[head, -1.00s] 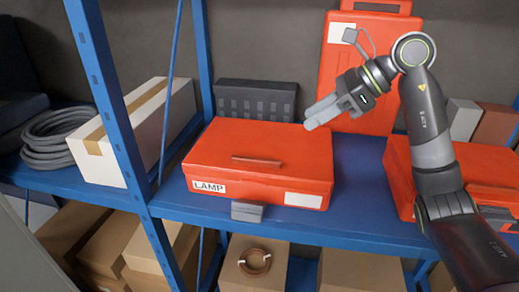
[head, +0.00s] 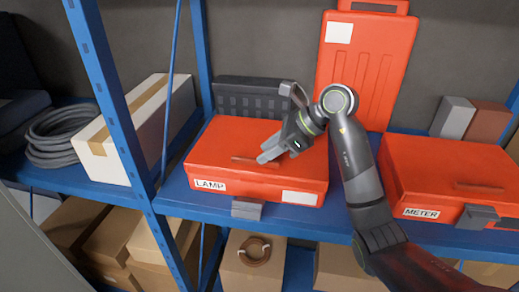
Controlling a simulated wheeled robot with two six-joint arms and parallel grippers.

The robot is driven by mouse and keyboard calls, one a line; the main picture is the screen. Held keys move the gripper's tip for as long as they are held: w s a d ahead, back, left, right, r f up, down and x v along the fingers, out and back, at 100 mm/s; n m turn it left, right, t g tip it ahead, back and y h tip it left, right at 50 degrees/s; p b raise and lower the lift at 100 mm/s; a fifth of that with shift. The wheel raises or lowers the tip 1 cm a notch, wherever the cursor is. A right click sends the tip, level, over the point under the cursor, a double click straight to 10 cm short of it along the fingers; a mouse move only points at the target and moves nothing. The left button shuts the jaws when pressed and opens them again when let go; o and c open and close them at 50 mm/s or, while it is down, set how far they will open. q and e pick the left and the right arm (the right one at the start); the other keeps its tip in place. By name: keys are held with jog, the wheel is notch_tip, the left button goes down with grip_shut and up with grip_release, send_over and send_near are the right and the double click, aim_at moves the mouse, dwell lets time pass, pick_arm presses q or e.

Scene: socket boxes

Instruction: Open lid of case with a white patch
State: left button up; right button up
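A red case labelled LAMP (head: 235,140) lies flat on the blue shelf, lid closed, with a lid handle (head: 256,162) on top. A blank white patch (head: 299,197) is on its front right, and a grey latch (head: 247,208) is at its front middle. My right gripper (head: 264,155) is above this lid, close to the handle; contact cannot be made out. Its fingers lie close together from this angle, so the gap is unclear. My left gripper is out of view.
A red case labelled METER (head: 440,165) lies closed at the right, partly behind my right arm. A red case with a white patch (head: 339,33) stands upright at the back. A long carton (head: 137,135) and a coiled hose (head: 57,138) are at the left.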

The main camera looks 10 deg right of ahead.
jog(key=shift+p+x, duration=0.35)
jog(key=shift+x, duration=1.4)
jog(key=shift+d, duration=0.1)
grip_shut()
